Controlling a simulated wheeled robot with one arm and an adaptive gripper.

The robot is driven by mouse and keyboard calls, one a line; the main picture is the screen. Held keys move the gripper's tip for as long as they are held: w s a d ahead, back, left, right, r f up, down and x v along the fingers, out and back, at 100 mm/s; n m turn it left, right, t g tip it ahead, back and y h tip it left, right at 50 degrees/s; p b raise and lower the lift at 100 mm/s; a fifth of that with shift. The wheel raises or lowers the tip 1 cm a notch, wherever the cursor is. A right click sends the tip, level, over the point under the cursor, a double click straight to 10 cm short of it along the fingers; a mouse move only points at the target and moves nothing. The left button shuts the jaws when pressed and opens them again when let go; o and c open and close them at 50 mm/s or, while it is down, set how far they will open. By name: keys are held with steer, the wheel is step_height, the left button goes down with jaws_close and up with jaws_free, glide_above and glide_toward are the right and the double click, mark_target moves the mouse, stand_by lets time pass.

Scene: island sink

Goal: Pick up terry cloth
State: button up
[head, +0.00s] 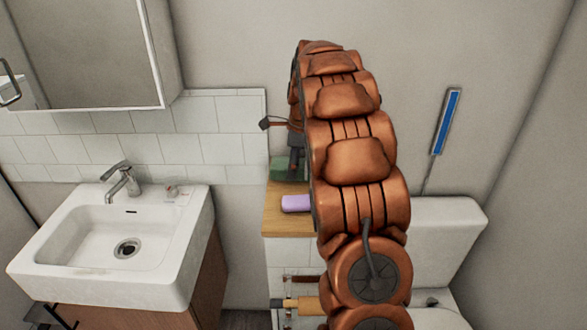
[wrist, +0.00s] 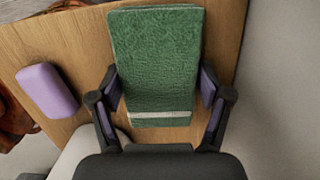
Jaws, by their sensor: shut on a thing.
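The terry cloth (wrist: 155,60) is green with a pale band near its lower end, and it fills the middle of the wrist view. My gripper (wrist: 160,88) has one finger on each side of the cloth and is shut on it. The cloth appears to lie on or just above the wooden top; the exact gap cannot be told. In the head view the cloth (head: 283,169) shows as a small green patch, partly hidden by my arm. My gripper is mostly hidden there behind the arm.
A purple bar (wrist: 47,90) lies on the wooden top (wrist: 85,35) to the left of the cloth. A white sink (head: 120,240) with a tap stands at the left. A white toilet (head: 440,235) is at the right. A tiled wall (head: 200,140) rises behind the sink.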

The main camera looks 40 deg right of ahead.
stand_by(0.3)
steer(key=shift+r+b, duration=0.45)
steer(key=shift+r, duration=1.2)
steer(key=shift+s+a+r, duration=0.1)
steer(key=shift+a, duration=0.05)
steer(key=s+a+b, duration=0.1)
steer(key=s+a, duration=0.1)
steer(key=a, duration=0.2)
steer(key=s+a+r, duration=0.1)
steer(key=s+a, duration=0.2)
steer(key=a, duration=0.2)
steer(key=s+a+b, duration=0.1)
steer(key=s+a, duration=0.2)
steer(key=a, duration=0.1)
steer(key=shift+a+r+b, duration=0.25)
steer(key=shift+a+b, duration=0.05)
steer(key=shift+b, duration=0.05)
